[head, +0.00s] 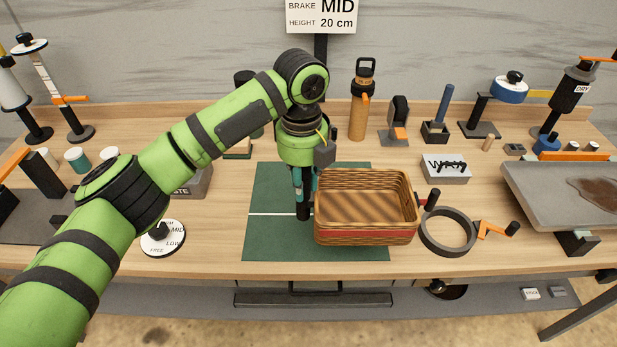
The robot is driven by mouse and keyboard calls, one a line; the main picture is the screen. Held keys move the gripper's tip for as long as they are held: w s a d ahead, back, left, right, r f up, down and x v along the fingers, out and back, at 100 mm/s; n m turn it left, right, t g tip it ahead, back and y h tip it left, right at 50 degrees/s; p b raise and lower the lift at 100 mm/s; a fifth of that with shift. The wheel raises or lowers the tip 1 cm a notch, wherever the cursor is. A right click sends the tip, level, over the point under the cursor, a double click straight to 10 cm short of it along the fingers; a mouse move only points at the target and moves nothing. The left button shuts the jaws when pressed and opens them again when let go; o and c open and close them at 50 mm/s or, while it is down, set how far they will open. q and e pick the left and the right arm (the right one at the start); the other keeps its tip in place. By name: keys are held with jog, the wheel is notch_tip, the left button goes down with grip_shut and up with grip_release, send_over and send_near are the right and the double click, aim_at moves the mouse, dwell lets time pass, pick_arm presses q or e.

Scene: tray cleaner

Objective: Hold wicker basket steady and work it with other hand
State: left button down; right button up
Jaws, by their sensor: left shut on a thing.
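The wicker basket (365,225) is brown and rectangular with a red band low on its front. It sits upright on the right part of a green mat (270,238) with a white line. Its inside looks empty. My left gripper (304,212) points down at the basket's left end and is shut on it. The basket's left wall partly blends with the dark fingers, so the exact contact is hard to see. My right gripper is not in view.
A dark ring clamp (447,232) with an orange lever stands close to the basket's right side. A grey tray (575,195) with a brown stain is farther right. A round dial (163,238) lies left of the mat. A bottle (359,112) stands behind. The mat's front left is clear.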

pick_arm(q)
jog(key=w+a+f, duration=0.3)
jog(key=a+f, duration=0.5)
jog(key=a, duration=0.1)
jog(key=shift+w+a+f+b, duration=0.2)
jog(key=shift+w+f+b, duration=0.1)
jog(key=shift+f, duration=0.1)
dwell(1.1)
jog(key=shift+f, duration=0.1)
dwell(0.4)
jog(key=c, duration=1.7)
grip_release()
grip_shut()
